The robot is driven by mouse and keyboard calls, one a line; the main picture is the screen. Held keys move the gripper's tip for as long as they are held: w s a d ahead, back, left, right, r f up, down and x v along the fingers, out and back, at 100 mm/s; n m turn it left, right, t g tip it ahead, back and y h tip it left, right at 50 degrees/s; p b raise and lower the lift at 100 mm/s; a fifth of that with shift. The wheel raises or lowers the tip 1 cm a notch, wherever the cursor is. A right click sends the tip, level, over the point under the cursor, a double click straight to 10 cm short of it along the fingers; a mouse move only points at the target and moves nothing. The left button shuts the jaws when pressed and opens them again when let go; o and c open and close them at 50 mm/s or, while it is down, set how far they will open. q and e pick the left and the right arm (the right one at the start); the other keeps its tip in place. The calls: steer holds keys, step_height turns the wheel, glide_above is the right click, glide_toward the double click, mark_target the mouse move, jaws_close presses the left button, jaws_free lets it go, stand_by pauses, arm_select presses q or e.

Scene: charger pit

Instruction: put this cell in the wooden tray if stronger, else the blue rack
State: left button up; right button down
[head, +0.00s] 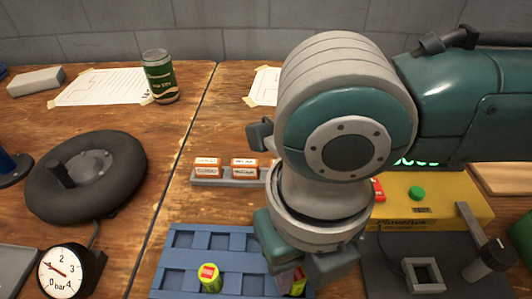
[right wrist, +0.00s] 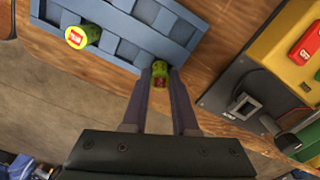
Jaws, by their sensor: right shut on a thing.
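My right gripper (head: 288,274) is shut on a yellow-green cell (head: 297,283) with red on it, at the right end of the blue rack (head: 215,241). In the right wrist view the held cell (right wrist: 160,68) shows between the two fingertips, by the rack's edge; I cannot tell whether it sits in a pocket or just above. Another yellow-green cell (head: 208,279) with a red top stands in the rack, left of the gripper. A pale wooden piece (head: 505,180) at the right edge may be the wooden tray, mostly cut off. My left gripper is not in view.
A yellow tester (head: 440,205) with a green button and partly hidden green display stands right of the rack, with a dark plate in front. Orange-white boxes (head: 244,168) stand behind the rack. A gauge (head: 62,270), black wheel (head: 85,175) and green can (head: 160,76) are left.

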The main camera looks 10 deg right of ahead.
steer(key=shift+f, duration=0.3)
stand_by(0.4)
steer(key=c, duration=0.6)
jaws_free()
step_height(320, 180, up, 7)
steer(key=p, duration=0.7)
steer(key=shift+p, duration=0.4)
